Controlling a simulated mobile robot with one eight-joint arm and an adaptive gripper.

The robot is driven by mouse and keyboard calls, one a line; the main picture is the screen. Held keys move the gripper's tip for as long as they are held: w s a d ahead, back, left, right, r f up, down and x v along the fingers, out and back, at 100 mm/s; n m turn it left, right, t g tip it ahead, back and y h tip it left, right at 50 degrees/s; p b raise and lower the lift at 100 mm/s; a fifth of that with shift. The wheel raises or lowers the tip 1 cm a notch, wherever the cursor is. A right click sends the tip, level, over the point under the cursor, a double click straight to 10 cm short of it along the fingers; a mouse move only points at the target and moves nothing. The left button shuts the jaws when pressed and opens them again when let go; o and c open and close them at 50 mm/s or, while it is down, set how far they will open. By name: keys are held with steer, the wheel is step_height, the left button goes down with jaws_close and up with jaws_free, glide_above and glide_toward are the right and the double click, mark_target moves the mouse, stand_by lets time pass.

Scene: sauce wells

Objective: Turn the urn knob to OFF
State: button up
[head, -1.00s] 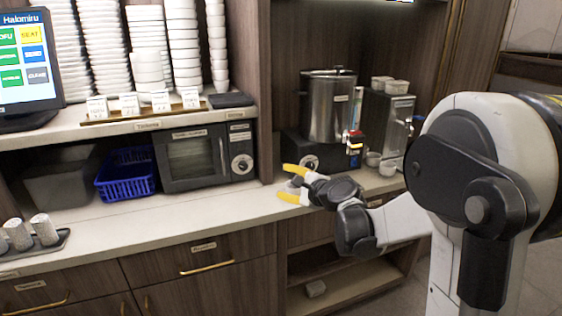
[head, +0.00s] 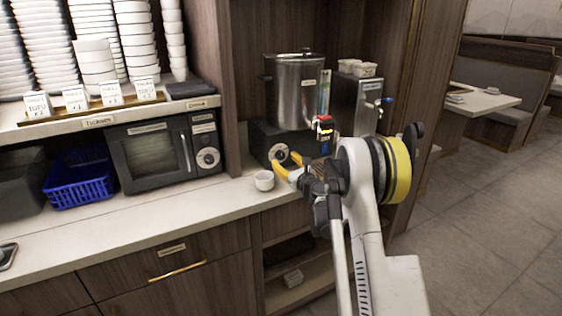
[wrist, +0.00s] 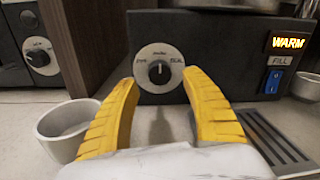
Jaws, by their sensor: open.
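The urn (head: 294,90) is a steel pot on a black base (head: 262,138). The urn knob (wrist: 159,72) is a black knob on a pale round dial on the base's front; its dial also shows in the head view (head: 279,152). Its pointer stands straight up, at a blurred top label, between small labels at left and right. A lit display (wrist: 288,42) reads WARM. My gripper (head: 288,162) is open, its yellow fingers pointing at the dial. In the wrist view the fingertips lie left and right of the knob; I see no contact with it.
A white cup (head: 264,180) stands on the counter close to the left finger; it also shows in the wrist view (wrist: 66,130). A dark drip grate (wrist: 275,142) lies to the right. The microwave (head: 158,158) has a similar dial. A steel dispenser (head: 357,104) stands right of the urn.

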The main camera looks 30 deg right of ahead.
mark_target(282, 157)
steer(key=shift+w+b, duration=0.35)
steer(key=shift+w, duration=1.35)
steer(key=shift+c, duration=0.5)
steer(key=c, duration=1.1)
steer(key=n, duration=0.6)
steer(key=shift+n, duration=0.3)
steer(key=n, duration=0.5)
steer(key=shift+d+r+n+t, duration=0.1)
steer(key=shift+n+t, duration=0.2)
jaws_close()
